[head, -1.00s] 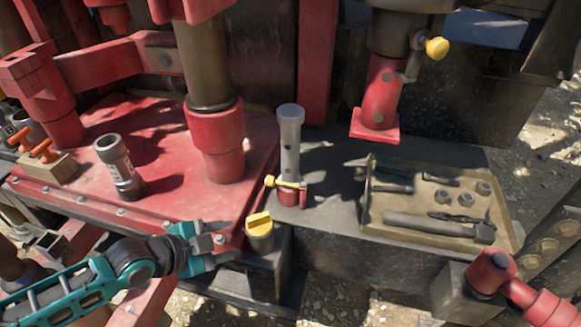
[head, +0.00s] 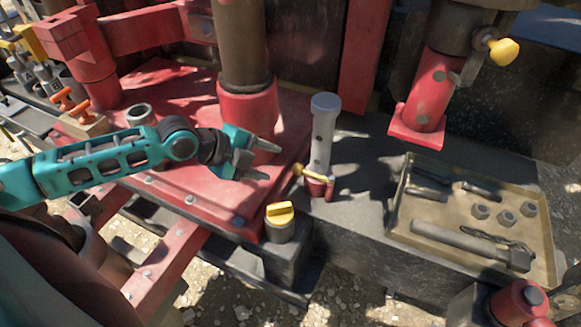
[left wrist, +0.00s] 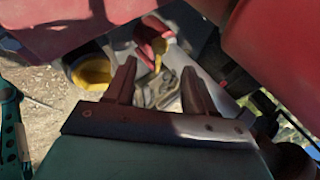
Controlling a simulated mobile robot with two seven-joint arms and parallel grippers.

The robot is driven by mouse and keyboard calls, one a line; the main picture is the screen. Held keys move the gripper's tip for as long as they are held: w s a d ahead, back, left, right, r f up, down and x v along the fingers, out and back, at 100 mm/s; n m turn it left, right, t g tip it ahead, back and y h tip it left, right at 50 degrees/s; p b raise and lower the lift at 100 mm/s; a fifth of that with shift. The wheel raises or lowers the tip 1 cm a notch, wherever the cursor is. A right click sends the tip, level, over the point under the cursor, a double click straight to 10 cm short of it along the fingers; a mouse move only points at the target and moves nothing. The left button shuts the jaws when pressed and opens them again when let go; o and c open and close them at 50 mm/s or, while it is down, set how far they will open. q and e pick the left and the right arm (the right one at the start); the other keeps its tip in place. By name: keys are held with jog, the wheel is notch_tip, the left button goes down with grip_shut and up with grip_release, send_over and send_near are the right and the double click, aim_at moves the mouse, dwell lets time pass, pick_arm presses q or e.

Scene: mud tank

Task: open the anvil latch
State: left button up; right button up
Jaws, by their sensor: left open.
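A yellow lever (head: 311,172) sits across the red base of an upright grey post (head: 323,135); it may be the anvil latch, but I cannot be sure. Another yellow knob (head: 503,51) is on the hanging red-footed tool (head: 430,95) at upper right. My left gripper (head: 272,164) is open and empty, left of the post and apart from it, above the red deck. In the left wrist view, my open fingers (left wrist: 159,65) point toward a small red and yellow part (left wrist: 153,44), probably the lever at the post base. My right gripper is out of view.
A yellow-topped cap (head: 280,214) stands on a dark block in front of the post. A tan tray (head: 402,215) with tools and nuts lies to the right. A thick red-collared column (head: 248,105) stands just behind my left gripper. Gravel shows in front.

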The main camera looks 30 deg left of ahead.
aim_at(313, 175)
pick_arm(q)
jog(key=x, duration=0.8)
jog(key=shift+w+d+f, duration=0.1)
grip_shut()
dwell(0.4)
